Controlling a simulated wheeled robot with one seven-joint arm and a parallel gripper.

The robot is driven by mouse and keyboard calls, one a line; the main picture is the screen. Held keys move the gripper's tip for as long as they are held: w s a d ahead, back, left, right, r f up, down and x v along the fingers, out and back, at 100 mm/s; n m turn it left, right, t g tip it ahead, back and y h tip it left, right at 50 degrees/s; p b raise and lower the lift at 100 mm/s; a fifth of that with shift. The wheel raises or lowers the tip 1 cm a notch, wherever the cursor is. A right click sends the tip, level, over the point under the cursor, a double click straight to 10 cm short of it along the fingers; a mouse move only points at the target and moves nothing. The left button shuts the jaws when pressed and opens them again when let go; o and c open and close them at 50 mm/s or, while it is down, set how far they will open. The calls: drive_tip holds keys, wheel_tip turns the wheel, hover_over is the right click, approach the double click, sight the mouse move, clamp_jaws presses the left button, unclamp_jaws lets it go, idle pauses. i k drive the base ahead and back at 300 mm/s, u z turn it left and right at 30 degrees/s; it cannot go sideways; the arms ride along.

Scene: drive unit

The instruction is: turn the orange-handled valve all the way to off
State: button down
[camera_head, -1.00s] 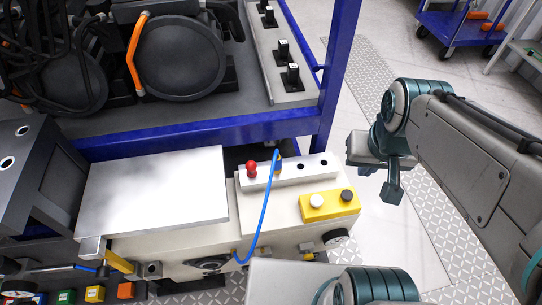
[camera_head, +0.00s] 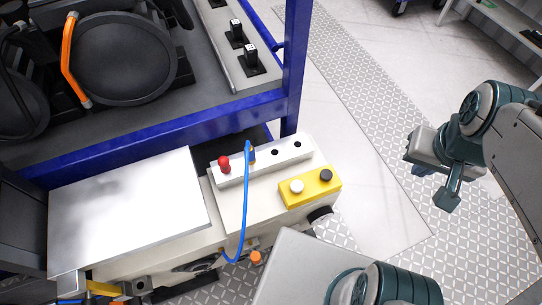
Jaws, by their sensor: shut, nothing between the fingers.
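A small orange knob-like part (camera_head: 256,257) shows just below the front edge of the cream-coloured unit (camera_head: 232,217). It may be the valve's handle. It is small, and I cannot tell how far it is turned. My gripper (camera_head: 422,168) hangs at the right over the floor, well apart from the unit and the orange part. Its fingers are partly hidden under the grey hand; it looks shut and empty.
A yellow button box (camera_head: 311,188), a red knob (camera_head: 224,163) and a looping blue hose (camera_head: 241,215) top the unit. A silver plate (camera_head: 130,215) lies left. A blue frame (camera_head: 293,75) stands behind. An orange curved tube (camera_head: 70,60) is upper left.

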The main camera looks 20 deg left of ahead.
sight(256, 260)
drive_tip(key=k, duration=0.6)
drive_tip(key=u, duration=1.45)
